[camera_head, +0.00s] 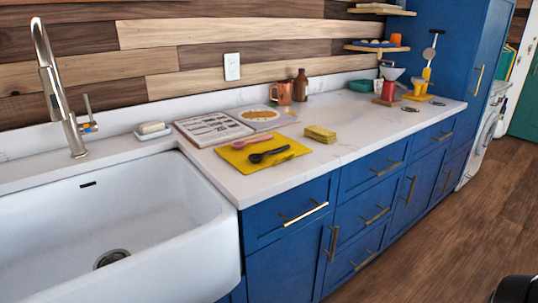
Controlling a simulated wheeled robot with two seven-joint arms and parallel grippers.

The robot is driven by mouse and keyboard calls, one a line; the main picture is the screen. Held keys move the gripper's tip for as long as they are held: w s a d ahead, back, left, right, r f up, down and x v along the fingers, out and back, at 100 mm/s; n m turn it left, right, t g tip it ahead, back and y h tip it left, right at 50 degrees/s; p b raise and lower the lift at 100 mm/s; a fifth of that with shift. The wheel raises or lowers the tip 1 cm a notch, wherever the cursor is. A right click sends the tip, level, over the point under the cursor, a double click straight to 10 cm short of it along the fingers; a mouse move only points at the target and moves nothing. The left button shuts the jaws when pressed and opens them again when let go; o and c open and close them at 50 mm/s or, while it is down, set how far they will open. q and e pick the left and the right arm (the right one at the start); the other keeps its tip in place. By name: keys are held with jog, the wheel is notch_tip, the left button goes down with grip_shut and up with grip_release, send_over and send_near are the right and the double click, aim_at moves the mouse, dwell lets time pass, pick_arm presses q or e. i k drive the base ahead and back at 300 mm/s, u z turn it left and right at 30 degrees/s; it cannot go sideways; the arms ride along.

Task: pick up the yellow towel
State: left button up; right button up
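A flat yellow cloth (239,158) lies on the white counter right of the sink. A pink spoon (252,143) and a black spoon (270,154) lie on top of it. A smaller, thicker yellow block (320,134) lies to its right; I cannot tell whether it is a folded towel or a sponge. No gripper fingers show in the view. A dark rounded shape is cut off at the bottom right corner, and I cannot tell what it is.
An open book (213,128) lies behind the cloth. A copper mug (281,92) and brown bottle (300,85) stand against the wall. The white sink (120,215) and tap (60,90) are at left. Blue drawers (290,215) have protruding handles.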

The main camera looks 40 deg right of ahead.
aim_at(327, 136)
jog(key=z, duration=1.95)
jog(key=i, duration=0.1)
jog(key=u, duration=0.45)
